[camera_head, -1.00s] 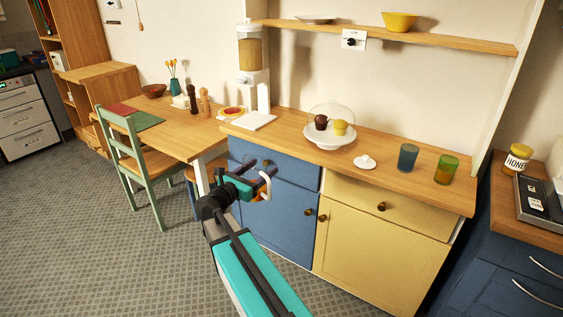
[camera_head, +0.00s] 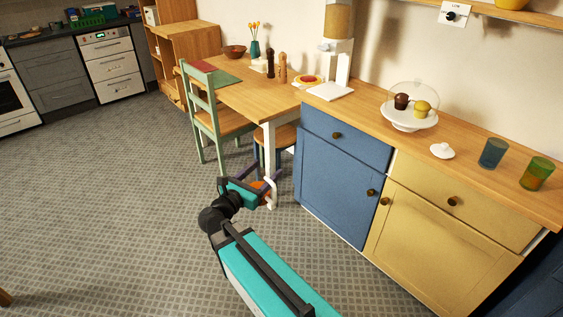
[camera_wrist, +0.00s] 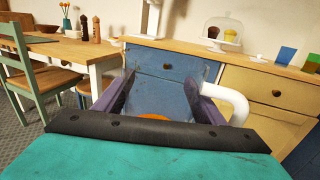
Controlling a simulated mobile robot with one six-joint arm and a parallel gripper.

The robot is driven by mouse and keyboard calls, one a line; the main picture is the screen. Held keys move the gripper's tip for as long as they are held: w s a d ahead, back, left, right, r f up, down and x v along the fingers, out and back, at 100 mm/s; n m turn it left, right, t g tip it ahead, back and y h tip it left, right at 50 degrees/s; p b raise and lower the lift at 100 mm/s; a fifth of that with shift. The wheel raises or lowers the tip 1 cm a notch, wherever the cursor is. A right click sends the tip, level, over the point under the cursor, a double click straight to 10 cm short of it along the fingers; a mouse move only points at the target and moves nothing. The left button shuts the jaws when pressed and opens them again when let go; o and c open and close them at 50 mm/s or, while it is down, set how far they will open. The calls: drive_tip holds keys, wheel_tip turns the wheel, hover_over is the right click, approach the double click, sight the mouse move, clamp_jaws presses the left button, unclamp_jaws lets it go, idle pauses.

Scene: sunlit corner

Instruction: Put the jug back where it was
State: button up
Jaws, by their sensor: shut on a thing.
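My gripper (camera_head: 256,184) is shut on the jug (camera_head: 271,194), held out in the air over the floor in front of the blue cabinet and the table. The jug has a white curved handle and something orange in it. In the wrist view its white handle (camera_wrist: 236,100) sticks out to the right past the purple right finger. A bit of orange shows low between the fingers, and my gripper hides the lower part. The jug's body looks clear, so its outline is hard to make out.
The counter (camera_head: 365,105) bears a white board, a domed cake stand (camera_head: 410,116), a white lid (camera_head: 442,150), a blue glass (camera_head: 492,153) and a green glass (camera_head: 537,173). A wooden table (camera_head: 255,96) with a green chair (camera_head: 203,105) and stool stands left. Floor at left is clear.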

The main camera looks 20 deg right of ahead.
sight(257, 183)
drive_tip(key=shift+t, duration=0.3)
drive_tip(key=v, duration=0.4)
drive_tip(key=shift+s+a+f, duration=0.2)
drive_tip(key=shift+a+f, duration=0.1)
drive_tip(key=shift+f, duration=0.1)
drive_tip(key=shift+s, duration=0.3)
drive_tip(key=shift+s+d+r, duration=0.15)
drive_tip(key=shift+s, duration=0.1)
drive_tip(key=shift+s, duration=0.15)
